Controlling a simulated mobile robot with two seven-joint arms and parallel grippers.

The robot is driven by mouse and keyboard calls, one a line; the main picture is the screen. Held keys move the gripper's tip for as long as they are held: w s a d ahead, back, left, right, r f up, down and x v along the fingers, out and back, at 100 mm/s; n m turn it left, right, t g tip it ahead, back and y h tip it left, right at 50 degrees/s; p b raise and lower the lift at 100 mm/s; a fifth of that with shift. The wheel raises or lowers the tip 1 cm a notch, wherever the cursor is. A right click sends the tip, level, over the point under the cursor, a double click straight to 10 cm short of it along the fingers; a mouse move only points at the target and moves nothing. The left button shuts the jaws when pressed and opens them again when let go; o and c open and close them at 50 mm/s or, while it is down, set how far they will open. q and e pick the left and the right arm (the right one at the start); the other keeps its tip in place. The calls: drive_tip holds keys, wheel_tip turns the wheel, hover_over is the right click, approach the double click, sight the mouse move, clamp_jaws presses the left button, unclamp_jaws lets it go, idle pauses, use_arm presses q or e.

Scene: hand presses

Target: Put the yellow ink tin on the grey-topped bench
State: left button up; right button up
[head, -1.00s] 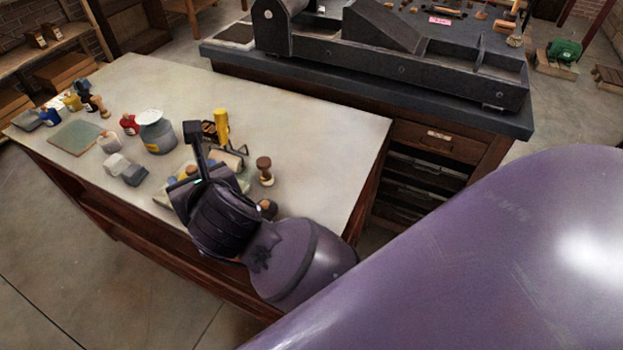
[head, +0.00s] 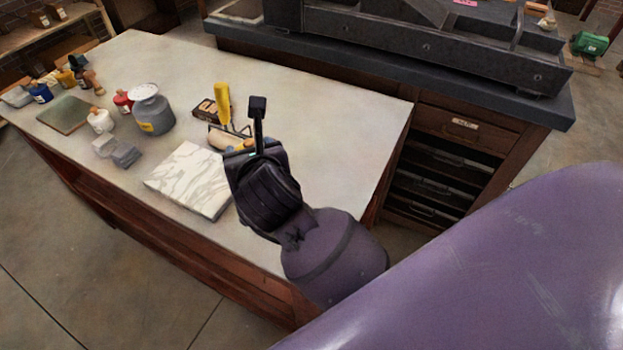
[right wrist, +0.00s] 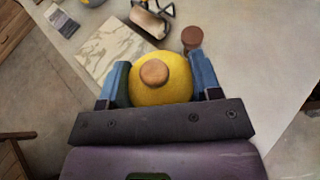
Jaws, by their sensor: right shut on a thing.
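My right gripper (right wrist: 161,85) is shut on a round yellow tin (right wrist: 165,92) with a tan knob on top, seen from above in the right wrist view. The tin is mostly hidden behind the gripper in the head view. There the gripper (head: 250,150) is over the right part of a bench with a pale grey top (head: 335,140), just right of a marble slab (head: 190,180). I cannot tell the tin's height above the top. Another, dark-grey-topped bench (head: 480,100) stands behind. My left gripper is not in view.
A yellow-handled roller (head: 223,105) and a brown-knobbed stamp (right wrist: 192,38) are near the gripper. A grey can (head: 152,112), grey blocks (head: 118,152) and several small bottles stand to the left. The pale top is clear at right. A heavy press bed (head: 420,45) fills the dark bench.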

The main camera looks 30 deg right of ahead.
drive_tip(key=w+d+r+m+g+h+p, duration=0.2)
drive_tip(key=d+r+m+h+p, duration=0.4)
drive_tip(key=d, duration=0.6)
drive_tip(key=f+b, duration=0.1)
drive_tip(key=f, duration=0.3)
drive_tip(key=f+n+y+b, duration=0.1)
drive_tip(key=f, duration=0.4)
drive_tip(key=f+n+b, duration=0.1)
drive_tip(key=f, duration=0.3)
drive_tip(key=shift+s+f+y, duration=0.25)
drive_tip(key=shift+f+y, duration=0.15)
drive_tip(key=shift+f+b, duration=0.35)
drive_tip(key=shift+f, duration=0.5)
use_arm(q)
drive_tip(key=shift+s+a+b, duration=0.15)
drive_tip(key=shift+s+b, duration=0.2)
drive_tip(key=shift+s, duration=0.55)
use_arm(e)
drive_tip(key=shift+f, duration=1.65)
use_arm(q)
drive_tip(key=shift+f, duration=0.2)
use_arm(e)
drive_tip(key=shift+f, duration=0.25)
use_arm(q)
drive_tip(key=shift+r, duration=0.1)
use_arm(e)
drive_tip(key=o, duration=1.1)
drive_tip(key=shift+r, duration=0.1)
